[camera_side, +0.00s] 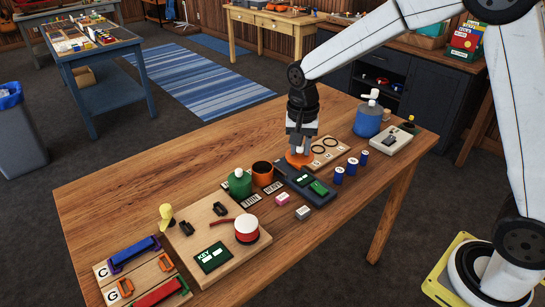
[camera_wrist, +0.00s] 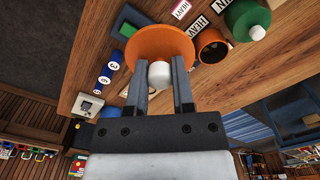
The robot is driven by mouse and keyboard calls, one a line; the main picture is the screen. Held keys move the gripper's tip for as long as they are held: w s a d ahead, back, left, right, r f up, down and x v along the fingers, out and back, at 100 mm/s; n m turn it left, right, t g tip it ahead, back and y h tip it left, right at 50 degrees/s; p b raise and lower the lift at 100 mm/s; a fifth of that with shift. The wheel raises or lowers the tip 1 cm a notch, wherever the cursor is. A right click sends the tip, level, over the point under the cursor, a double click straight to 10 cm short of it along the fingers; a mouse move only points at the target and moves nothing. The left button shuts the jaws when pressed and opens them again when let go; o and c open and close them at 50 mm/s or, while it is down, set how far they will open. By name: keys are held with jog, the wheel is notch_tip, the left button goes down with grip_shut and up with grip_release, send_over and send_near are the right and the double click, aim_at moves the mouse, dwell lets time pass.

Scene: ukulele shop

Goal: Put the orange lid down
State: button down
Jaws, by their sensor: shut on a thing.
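The orange lid (camera_side: 294,162) is a wide disc with a white knob; it fills the upper middle of the wrist view (camera_wrist: 150,42). My gripper (camera_side: 299,150) is shut on the lid's white knob, with one finger on each side of it in the wrist view (camera_wrist: 159,82). The lid is low over the wooden table, beside the board with rings (camera_side: 328,152). I cannot tell whether it touches anything below. An orange pot (camera_side: 262,173) with a dark open top stands to its left in the side view; it also shows in the wrist view (camera_wrist: 213,46).
A green jar (camera_side: 239,184) stands beside the pot. A dark device (camera_side: 307,189) with a green part lies in front of the lid. Blue cylinders (camera_side: 351,167), a blue bottle (camera_side: 368,120) and small blocks (camera_side: 282,199) stand around. The table's left back part is bare.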

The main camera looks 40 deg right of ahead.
jog(key=s+a+f, duration=0.2)
jog(key=s+a, duration=0.1)
jog(key=s, duration=0.3)
jog(key=s+a+f, duration=0.2)
jog(key=s+a, duration=0.1)
jog(key=s, duration=0.4)
send_over(270, 222)
jog(key=shift+s+d+f, duration=0.1)
jog(key=shift+f, duration=2.25)
jog(key=shift+s+f, duration=0.1)
jog(key=shift+f, duration=2.25)
jog(key=shift+w+f, duration=0.25)
jog(key=shift+f, duration=1.6)
